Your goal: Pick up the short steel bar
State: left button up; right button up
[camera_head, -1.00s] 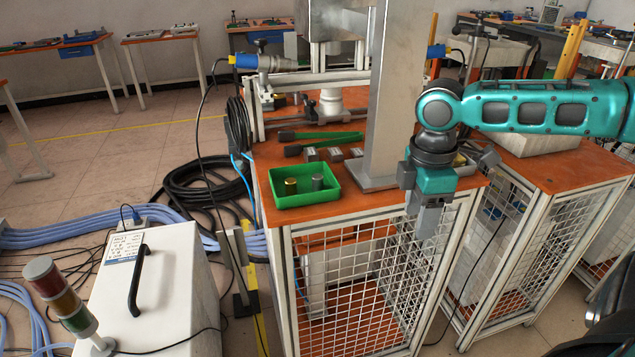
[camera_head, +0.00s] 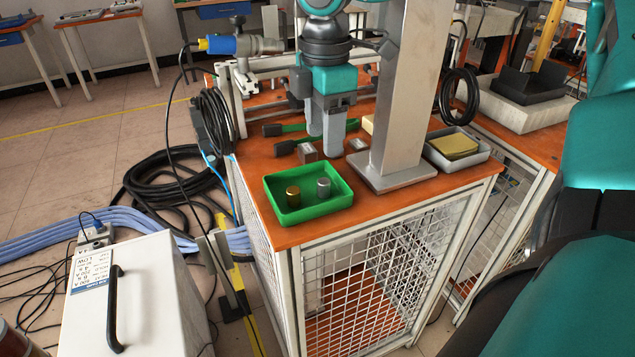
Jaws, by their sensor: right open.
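The tray sits at the front left of the orange table. My right gripper (camera_head: 325,142) points down over the table, behind the tray and apart from both bars. It is open, with nothing visible between its fingers. It partly hides the small metal blocks behind the tray. My left gripper is not in view.
A thick grey metal column (camera_head: 402,100) stands right of the tray on a base plate. Small metal blocks (camera_head: 307,152) and green-handled tongs (camera_head: 284,128) lie behind the tray.

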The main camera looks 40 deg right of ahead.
aim_at(324, 181)
notch_tip(324, 181, down, 10)
jog(key=shift+d+f+b, duration=0.1)
jog(key=shift+f+b, duration=0.05)
jog(key=shift+b, duration=0.9)
jog(key=shift+c, duration=0.5)
grip_shut()
